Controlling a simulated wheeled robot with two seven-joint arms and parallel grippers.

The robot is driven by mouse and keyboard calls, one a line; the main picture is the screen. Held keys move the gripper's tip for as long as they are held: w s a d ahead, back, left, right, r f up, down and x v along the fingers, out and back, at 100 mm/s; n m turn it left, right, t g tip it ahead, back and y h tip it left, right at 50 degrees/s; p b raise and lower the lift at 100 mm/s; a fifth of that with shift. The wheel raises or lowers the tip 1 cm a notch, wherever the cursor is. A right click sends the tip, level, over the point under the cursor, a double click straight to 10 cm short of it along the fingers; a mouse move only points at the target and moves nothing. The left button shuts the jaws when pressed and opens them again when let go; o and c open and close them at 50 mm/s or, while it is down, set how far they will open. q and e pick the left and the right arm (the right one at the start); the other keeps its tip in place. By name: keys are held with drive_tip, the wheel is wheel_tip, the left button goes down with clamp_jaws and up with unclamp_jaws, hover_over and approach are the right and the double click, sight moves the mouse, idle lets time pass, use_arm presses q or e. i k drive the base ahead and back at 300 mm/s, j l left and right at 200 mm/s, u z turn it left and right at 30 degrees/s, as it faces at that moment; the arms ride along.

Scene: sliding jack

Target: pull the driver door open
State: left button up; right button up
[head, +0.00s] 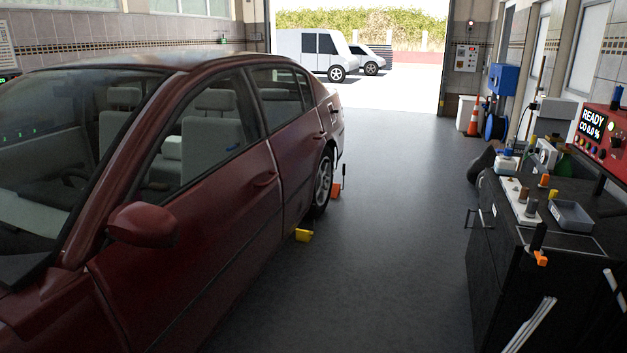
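The dark red car stands along the left side in the head view, with its front nearest me. Its front side door (205,225) faces the aisle and looks closed, flush with the body. The door handle (265,179) is near the rear edge of that door, below the window. A side mirror (143,224) sticks out at the door's front corner. Neither of my grippers shows in this view.
A black workbench (520,270) with tools and trays stands at the right. A yellow wedge (303,235) lies on the floor beside the car, and an orange object (336,190) stands by the rear wheel (323,180). The grey floor (400,200) between car and bench is clear.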

sight(170, 272)
drive_tip(key=i, duration=1.5)
drive_tip(key=i+z, duration=0.15)
drive_tip(key=i, duration=0.3)
drive_tip(key=i+j+z, duration=0.15)
drive_tip(key=i, duration=0.3)
drive_tip(key=i+j+z, duration=0.15)
drive_tip(key=i, duration=0.35)
